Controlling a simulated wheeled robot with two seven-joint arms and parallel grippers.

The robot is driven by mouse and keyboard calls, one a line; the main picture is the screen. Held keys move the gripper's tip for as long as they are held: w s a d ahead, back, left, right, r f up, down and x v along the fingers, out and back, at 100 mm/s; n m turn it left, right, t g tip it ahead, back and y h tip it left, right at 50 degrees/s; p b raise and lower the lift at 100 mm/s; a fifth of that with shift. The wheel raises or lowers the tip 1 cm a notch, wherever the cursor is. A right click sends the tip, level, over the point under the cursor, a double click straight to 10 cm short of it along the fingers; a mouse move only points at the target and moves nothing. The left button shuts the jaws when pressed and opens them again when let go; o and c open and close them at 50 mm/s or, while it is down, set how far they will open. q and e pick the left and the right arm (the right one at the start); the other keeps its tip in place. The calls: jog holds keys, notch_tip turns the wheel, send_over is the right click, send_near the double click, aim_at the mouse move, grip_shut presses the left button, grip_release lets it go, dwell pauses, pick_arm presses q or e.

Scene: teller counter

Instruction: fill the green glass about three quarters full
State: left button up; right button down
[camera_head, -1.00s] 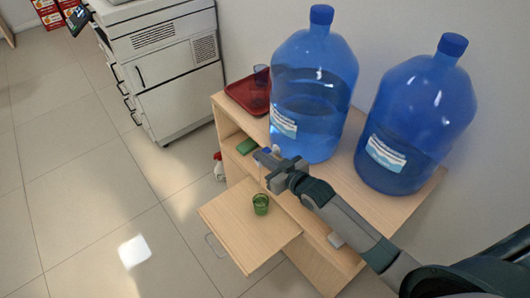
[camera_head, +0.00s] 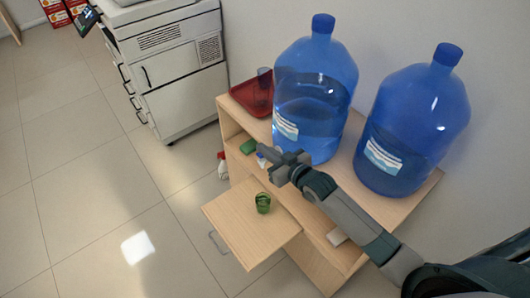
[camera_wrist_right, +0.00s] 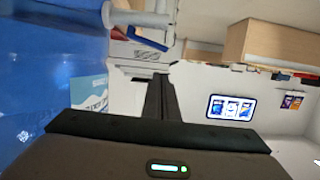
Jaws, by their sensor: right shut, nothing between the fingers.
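The green glass (camera_head: 263,204) stands upright on a pulled-out wooden shelf (camera_head: 235,228) low on the cabinet's front. I cannot tell its water level. Two large blue water bottles stand on the cabinet top, a left one (camera_head: 316,85) and a right one (camera_head: 412,125). A white tap with a blue lever (camera_wrist_right: 148,38) shows in the right wrist view beside the blue bottle; in the head view a small white and blue part (camera_head: 261,160) shows by the fingertips. My right gripper (camera_head: 262,152) is shut and empty, in front of the left bottle's base, above and behind the glass. My left gripper is not in view.
A red tray (camera_head: 240,98) with a dark translucent cup (camera_head: 264,78) is at the cabinet's back left. A green item (camera_head: 248,146) lies in the cabinet's open compartment. A white printer (camera_head: 170,70) stands behind. The floor at left is clear.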

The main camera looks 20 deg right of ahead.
jog(key=b+v, duration=0.3)
jog(key=v, duration=0.6)
jog(key=shift+s+d, duration=0.15)
jog(key=shift+s, duration=0.25)
jog(key=shift+f, duration=0.1)
jog(key=shift+f, duration=0.1)
dwell(1.1)
